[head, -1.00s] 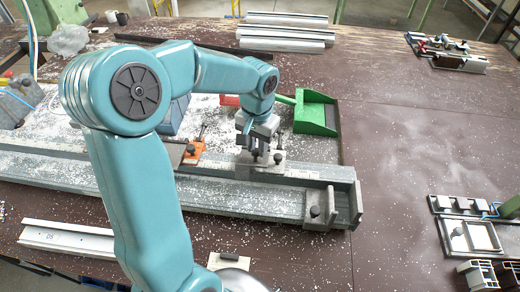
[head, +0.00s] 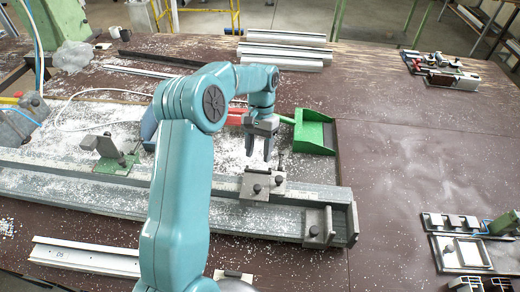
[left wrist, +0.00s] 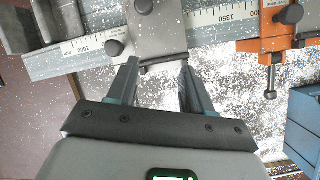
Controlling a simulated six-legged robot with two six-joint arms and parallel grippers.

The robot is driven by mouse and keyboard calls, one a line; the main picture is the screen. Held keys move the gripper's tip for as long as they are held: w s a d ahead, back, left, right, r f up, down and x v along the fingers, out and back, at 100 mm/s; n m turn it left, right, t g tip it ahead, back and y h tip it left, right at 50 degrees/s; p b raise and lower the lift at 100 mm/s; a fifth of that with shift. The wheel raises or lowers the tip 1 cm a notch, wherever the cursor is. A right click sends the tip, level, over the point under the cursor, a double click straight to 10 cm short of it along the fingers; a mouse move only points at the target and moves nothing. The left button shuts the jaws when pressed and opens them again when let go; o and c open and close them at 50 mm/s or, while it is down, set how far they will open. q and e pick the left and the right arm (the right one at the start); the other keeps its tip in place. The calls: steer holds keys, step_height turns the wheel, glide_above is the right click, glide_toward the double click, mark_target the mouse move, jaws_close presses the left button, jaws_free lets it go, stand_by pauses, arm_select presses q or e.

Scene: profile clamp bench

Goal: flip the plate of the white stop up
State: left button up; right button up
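The white stop (head: 262,188) sits on the long metal rail (head: 60,183), near its right end. It is a pale block with dark knobs. Its plate looks laid flat; nothing stands upright on it. In the left wrist view the pale stop (left wrist: 158,32) lies just beyond my fingertips, with a thin edge between them. My left gripper (head: 261,155) points down behind the stop and appears clear of it. In the left wrist view its fingers (left wrist: 160,72) are spread apart and hold nothing. My right gripper is not in view.
A green stop (head: 115,160) with a raised plate stands at left. An orange stop (left wrist: 262,35) is beside the white one. A grey end stop (head: 320,222) closes the rail. A green dustpan (head: 313,133) lies behind. The brown table at right is mostly clear.

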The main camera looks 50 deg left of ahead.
arm_select(q)
steer(key=shift+d+r, duration=0.1)
steer(key=shift+d, duration=0.15)
steer(key=shift+w+d, duration=0.15)
steer(key=shift+w, duration=0.1)
steer(key=v, duration=1.2)
